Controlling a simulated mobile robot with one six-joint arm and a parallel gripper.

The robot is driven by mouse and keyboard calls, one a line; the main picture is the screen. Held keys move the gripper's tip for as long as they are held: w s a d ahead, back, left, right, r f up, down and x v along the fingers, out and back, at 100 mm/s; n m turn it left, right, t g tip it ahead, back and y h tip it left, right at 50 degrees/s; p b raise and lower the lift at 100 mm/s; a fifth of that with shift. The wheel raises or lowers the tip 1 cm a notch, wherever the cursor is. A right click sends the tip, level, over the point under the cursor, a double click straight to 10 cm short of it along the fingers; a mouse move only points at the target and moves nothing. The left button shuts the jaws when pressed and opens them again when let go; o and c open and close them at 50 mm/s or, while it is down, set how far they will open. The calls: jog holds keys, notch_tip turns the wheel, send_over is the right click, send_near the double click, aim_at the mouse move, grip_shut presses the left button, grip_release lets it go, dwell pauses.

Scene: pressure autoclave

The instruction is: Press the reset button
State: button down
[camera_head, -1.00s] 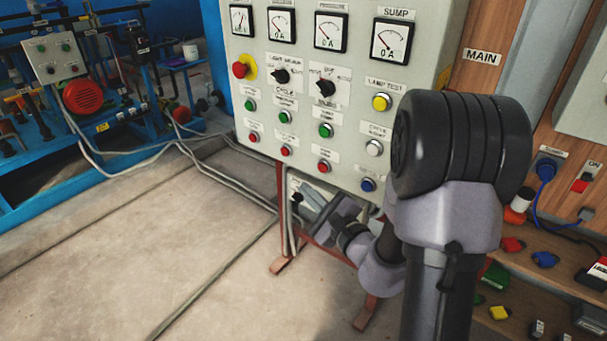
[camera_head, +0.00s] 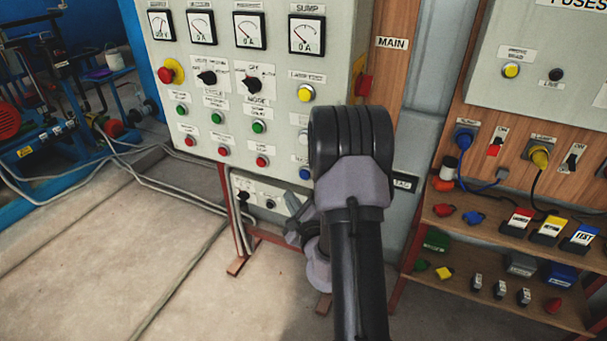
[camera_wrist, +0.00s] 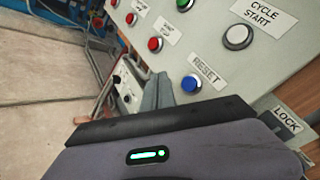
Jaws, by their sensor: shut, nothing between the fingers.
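The reset button (camera_head: 305,173) is a blue round button at the lower right of the grey control panel (camera_head: 232,137), just left of my arm. In the wrist view the blue reset button (camera_wrist: 191,83) sits under its RESET label (camera_wrist: 208,70). My gripper (camera_wrist: 158,86) shows there as grey fingers, closed together and empty. Their tips lie just left of the button in the picture; no contact shows, and the depth gap is hard to tell. In the head view my gripper (camera_head: 294,203) is low, below the panel's bottom edge, partly hidden by my arm.
A white CYCLE START button (camera_wrist: 238,36) is right of and above reset; a red button (camera_wrist: 155,44) is to its left. A LOCK label (camera_wrist: 287,119) shows at lower right. A wooden shelf (camera_head: 470,235) with plugs and coloured blocks stands to the right. Floor at left is mostly clear.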

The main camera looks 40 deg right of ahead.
aim_at(299, 175)
jog(key=w+d+p, duration=0.1)
jog(key=w+d, duration=0.1)
jog(key=d, duration=0.4)
jog(key=shift+w, duration=0.2)
dwell(1.8)
jog(key=shift+w+d, duration=0.2)
jog(key=shift+d, duration=0.1)
jog(key=shift+w+d, duration=0.15)
jog(key=shift+d, duration=0.3)
dwell(0.6)
jog(key=shift+s+a, duration=0.35)
jog(key=shift+a, duration=0.45)
jog(key=a, duration=0.1)
jog(key=s+a+b, duration=0.1)
jog(key=a, duration=0.1)
jog(key=s+a+b, duration=0.1)
jog(key=shift+a, duration=0.35)
